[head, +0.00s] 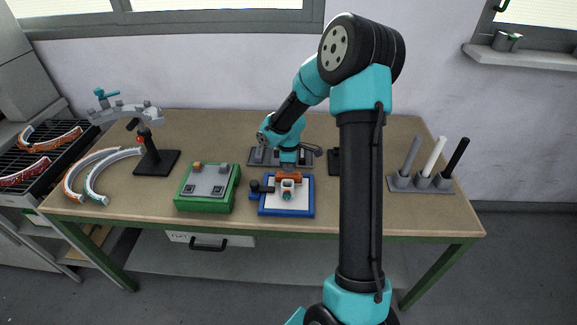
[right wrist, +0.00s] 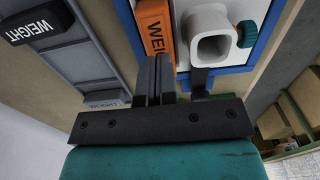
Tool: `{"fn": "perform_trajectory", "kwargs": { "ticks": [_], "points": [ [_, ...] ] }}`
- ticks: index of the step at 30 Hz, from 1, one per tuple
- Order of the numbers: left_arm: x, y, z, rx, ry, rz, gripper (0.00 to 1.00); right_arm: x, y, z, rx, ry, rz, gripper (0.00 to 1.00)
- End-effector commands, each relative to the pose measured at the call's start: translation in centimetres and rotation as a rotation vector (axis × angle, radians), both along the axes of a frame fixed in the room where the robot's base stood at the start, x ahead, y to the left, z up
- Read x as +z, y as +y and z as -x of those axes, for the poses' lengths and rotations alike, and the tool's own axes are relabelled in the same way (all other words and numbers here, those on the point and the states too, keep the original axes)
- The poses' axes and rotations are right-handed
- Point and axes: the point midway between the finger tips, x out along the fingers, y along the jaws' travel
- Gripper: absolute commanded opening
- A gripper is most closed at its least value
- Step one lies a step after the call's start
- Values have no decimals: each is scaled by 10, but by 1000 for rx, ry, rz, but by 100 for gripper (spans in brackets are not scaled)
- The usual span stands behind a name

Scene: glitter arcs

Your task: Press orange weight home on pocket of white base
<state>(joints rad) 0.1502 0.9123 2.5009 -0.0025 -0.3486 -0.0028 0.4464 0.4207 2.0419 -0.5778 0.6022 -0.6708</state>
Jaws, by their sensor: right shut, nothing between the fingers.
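The orange weight (head: 288,176) lies at the back of the white base (head: 303,203), which sits in a blue frame on the bench. In the right wrist view the orange weight (right wrist: 154,30) shows its lettering, beside the white square tube (right wrist: 210,36) of the base. My right gripper (head: 288,166) is above the weight's back end. Its fingers (right wrist: 152,62) are shut and empty, with their tips close to the weight's edge; I cannot tell whether they touch it. The pocket under the weight is hidden, so its seating depth is unclear. My left gripper is not in view.
A grey tray (head: 262,158) with a black weight (right wrist: 40,22) is behind the base. A green box (head: 207,205) stands to the left, with a black clamp (head: 258,188) between. Arc pieces (head: 90,170) lie far left; a peg rack (head: 420,184) stands right.

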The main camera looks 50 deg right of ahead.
Motion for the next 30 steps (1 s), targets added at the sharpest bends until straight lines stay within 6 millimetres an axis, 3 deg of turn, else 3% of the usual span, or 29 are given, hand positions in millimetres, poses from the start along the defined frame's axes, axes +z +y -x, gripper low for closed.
{"fn": "perform_trajectory", "kwargs": {
  "ticks": [30],
  "points": [
    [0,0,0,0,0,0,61,-10,0,0,0,1,1,0]
  ]
}}
